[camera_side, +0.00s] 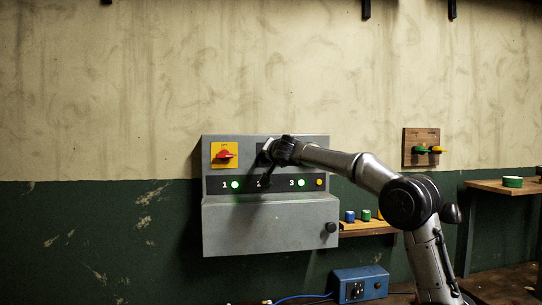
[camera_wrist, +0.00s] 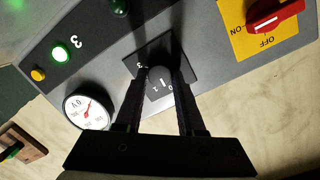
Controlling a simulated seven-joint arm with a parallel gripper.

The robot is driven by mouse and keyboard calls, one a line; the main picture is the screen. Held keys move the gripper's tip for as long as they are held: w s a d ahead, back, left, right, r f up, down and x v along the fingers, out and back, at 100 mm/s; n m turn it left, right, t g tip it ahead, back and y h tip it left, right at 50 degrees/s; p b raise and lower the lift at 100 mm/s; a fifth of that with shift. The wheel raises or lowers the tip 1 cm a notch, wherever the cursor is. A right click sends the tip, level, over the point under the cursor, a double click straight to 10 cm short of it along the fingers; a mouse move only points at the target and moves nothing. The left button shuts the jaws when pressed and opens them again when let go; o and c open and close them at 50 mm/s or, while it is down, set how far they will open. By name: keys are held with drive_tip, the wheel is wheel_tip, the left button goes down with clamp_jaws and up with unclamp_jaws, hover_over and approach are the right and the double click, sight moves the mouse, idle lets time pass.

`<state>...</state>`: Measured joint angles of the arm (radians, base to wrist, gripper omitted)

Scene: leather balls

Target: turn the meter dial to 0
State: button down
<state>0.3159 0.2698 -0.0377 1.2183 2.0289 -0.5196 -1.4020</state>
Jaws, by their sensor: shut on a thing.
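The dial is a dark round knob (camera_wrist: 158,73) on a black plate (camera_wrist: 139,66) marked with small digits, with 0 and 1 readable near the fingers. In the wrist view my gripper (camera_wrist: 164,78) has one finger on each side of the knob and is shut on it. A white line shows just below the knob, near the 0 and 1. In the side view my gripper (camera_side: 268,154) is at the upper front of the grey panel (camera_side: 270,228) and hides the dial. A round white meter (camera_wrist: 87,106) with a red needle sits beside the plate.
A red switch on a yellow plate (camera_side: 224,155) is left of my gripper. Green lamps and a small yellow button (camera_side: 319,182) line the black strip. A blue box (camera_side: 360,284) stands below, and a wooden shelf (camera_side: 368,229) with small blocks is at right.

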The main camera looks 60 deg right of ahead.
drive_tip(key=shift+n, duration=0.3)
drive_tip(key=c, duration=0.5)
unclamp_jaws()
drive_tip(key=v, duration=1.4)
